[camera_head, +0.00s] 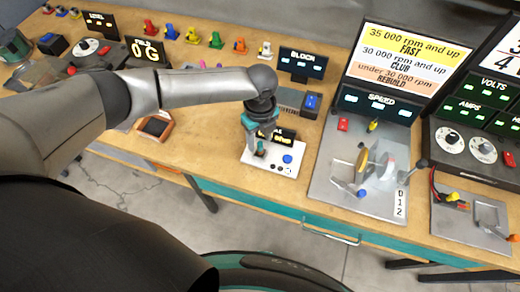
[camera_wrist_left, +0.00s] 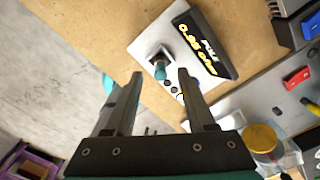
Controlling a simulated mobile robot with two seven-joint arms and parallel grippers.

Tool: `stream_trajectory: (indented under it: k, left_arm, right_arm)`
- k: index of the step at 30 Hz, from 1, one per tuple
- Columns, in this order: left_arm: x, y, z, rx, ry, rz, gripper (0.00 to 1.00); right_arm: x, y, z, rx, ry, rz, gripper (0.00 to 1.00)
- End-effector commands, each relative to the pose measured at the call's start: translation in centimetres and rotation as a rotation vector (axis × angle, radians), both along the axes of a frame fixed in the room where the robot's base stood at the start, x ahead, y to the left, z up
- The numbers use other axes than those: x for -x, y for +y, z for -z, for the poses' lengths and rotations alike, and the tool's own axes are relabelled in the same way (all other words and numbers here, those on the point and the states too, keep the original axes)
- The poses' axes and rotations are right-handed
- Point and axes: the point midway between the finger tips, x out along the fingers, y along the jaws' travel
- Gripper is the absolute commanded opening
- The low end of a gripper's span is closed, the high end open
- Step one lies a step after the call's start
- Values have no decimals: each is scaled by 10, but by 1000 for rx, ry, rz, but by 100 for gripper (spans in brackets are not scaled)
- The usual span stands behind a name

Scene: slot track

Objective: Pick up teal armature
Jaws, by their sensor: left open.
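The teal armature (camera_wrist_left: 160,70) stands in a square holder on the white meter (camera_wrist_left: 145,48). The meter's black display reads about 0.95 ohm in the left wrist view. In the head view the armature (camera_head: 261,150) is small and partly covered by my gripper. My left gripper (camera_wrist_left: 160,76) is open. In the left wrist view its two fingertips lie either side of the armature's line of view, with nothing held between them. In the head view my left gripper (camera_head: 255,135) is over the meter (camera_head: 285,158). I cannot tell the exact gap to the armature. My right gripper is not in view.
A block unit (camera_head: 303,65) stands behind the meter. The speed rig plate (camera_head: 340,185) lies to its right, with signs behind. Several coloured armatures, including a green one (camera_head: 216,40), stand in a back row. Bare wood (camera_head: 200,140) lies left of the meter.

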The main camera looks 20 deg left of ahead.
Motion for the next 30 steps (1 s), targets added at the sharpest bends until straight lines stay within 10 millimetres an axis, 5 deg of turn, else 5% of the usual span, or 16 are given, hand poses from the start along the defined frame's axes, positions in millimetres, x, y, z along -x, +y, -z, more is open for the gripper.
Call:
stream_trajectory:
  k: [6,15,30]
  left_arm:
    - [1,0,28,-1,2,-1,55]
    - [1,0,31,0,0,0,55]
    - [1,0,31,0,0,-1,0]
  right_arm:
    - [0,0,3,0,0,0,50]
    - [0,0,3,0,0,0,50]
    - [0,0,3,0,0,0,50]
